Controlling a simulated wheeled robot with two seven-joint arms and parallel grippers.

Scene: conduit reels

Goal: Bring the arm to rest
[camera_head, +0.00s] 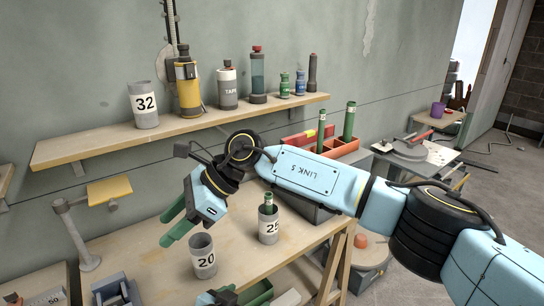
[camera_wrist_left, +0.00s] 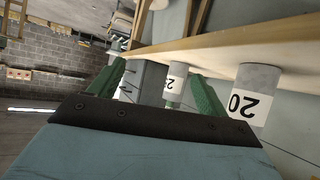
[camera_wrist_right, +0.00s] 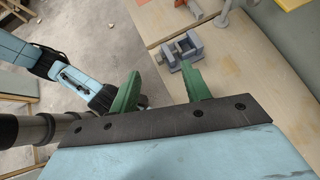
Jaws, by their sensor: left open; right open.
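My right gripper (camera_head: 171,226) is in the head view above the workbench, left of the cup labelled 20 (camera_head: 203,262). Its green fingers are apart, with nothing between them in the right wrist view (camera_wrist_right: 160,86). The cup labelled 25 (camera_head: 268,228) stands to the right and holds a green-topped piece (camera_head: 268,202). My left gripper (camera_head: 256,293) shows only in part at the bottom edge of the head view. In the left wrist view its green fingers (camera_wrist_left: 158,82) are apart, and the cup labelled 20 (camera_wrist_left: 255,92) is near the right finger.
A lamp-like stand (camera_head: 88,235) and a vise (camera_head: 116,290) are at the bench's left. A red tray (camera_head: 335,148) is behind my right arm.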

